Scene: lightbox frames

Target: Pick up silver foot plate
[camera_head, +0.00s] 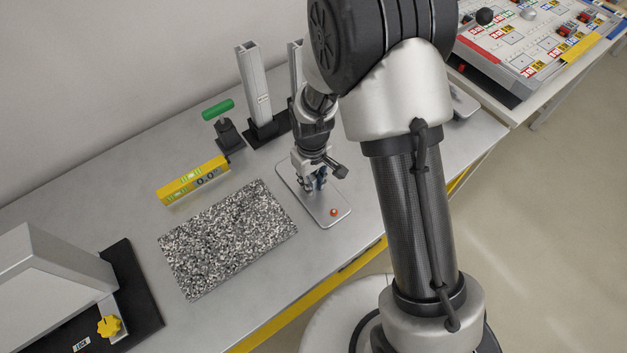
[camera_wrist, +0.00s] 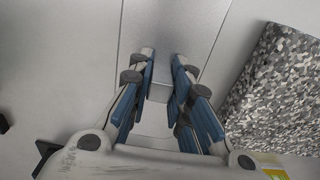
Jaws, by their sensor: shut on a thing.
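The silver foot plate (camera_head: 325,212) is a flat, rounded-corner plate on the grey table, with a small orange-red dot near its front end. My gripper (camera_head: 312,184) is over the plate's middle, pointing down. In the wrist view the plate (camera_wrist: 172,25) runs up from between the fingers. There my gripper (camera_wrist: 163,58) has its blue-padded fingers on both sides of a grey raised piece, shut on the foot plate. The exact contact is partly hidden by the fingers. The plate appears to lie flat on the table.
A speckled mat (camera_head: 228,240) lies left of the plate, with a yellow spirit level (camera_head: 193,180) behind it. A green-handled tool (camera_head: 218,108) and an upright metal profile (camera_head: 254,85) stand further back. A grey box (camera_head: 55,275) is at the lower left.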

